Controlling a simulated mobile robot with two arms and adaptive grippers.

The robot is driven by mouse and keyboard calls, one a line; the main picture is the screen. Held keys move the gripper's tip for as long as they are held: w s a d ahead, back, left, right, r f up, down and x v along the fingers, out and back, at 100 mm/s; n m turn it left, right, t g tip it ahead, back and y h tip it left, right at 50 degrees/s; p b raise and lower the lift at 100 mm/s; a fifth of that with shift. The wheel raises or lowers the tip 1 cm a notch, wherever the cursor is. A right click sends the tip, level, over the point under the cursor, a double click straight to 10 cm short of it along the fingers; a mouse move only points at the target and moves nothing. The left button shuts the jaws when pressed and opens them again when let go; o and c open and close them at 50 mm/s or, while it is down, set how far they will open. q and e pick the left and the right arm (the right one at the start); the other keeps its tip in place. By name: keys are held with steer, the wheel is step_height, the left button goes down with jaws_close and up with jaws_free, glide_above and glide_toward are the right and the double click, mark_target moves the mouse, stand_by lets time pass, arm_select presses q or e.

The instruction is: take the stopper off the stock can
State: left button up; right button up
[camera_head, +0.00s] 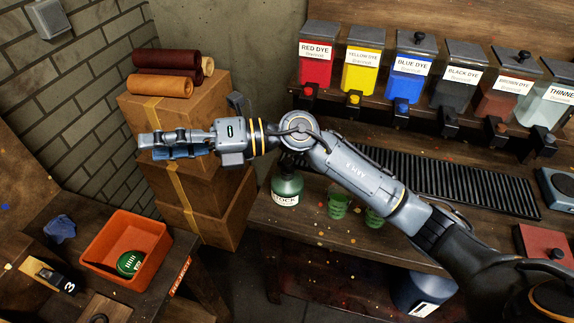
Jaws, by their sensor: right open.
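The stock can (286,190) is a dark green can with a white "STOCK" label. It stands upright on the wooden bench in the middle of the view. Its dark upper part (291,165) shows just under my right arm, which hides part of it. I cannot clearly tell the stopper from the neck. My right gripper (150,147) is open and points left in front of the stacked boxes, well to the left of the can and apart from it. My left gripper is not in view.
Green cups (338,204) stand right of the can, before a black ribbed drain mat (450,178). Dye dispensers (408,80) line the shelf behind. Cardboard boxes (215,205) with leather rolls (160,85) stand left. An orange bin (150,240) holds a green round object.

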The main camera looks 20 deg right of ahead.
step_height(320, 180, down, 4)
steer(key=w+d+n+g+h, duration=0.1)
steer(key=d+n+g+h, duration=0.1)
steer(key=n+h, duration=0.15)
steer(key=m+t+h+p, duration=0.1)
steer(key=m+h+p, duration=0.15)
steer(key=h, duration=1.15)
glide_above(288, 161)
steer(key=shift+n, duration=0.4)
step_height(288, 161, down, 12)
steer(key=shift+s, duration=0.1)
steer(key=shift+f+p, duration=0.3)
steer(key=shift+p, duration=0.15)
step_height(288, 161, down, 4)
steer(key=shift+r+p, duration=0.15)
steer(key=shift+p, duration=0.95)
steer(key=shift+w+f+t, duration=0.2)
steer(key=shift+f+t, duration=0.1)
steer(key=shift+f, duration=0.2)
steer(key=c, duration=1)
steer(key=shift+c, duration=0.2)
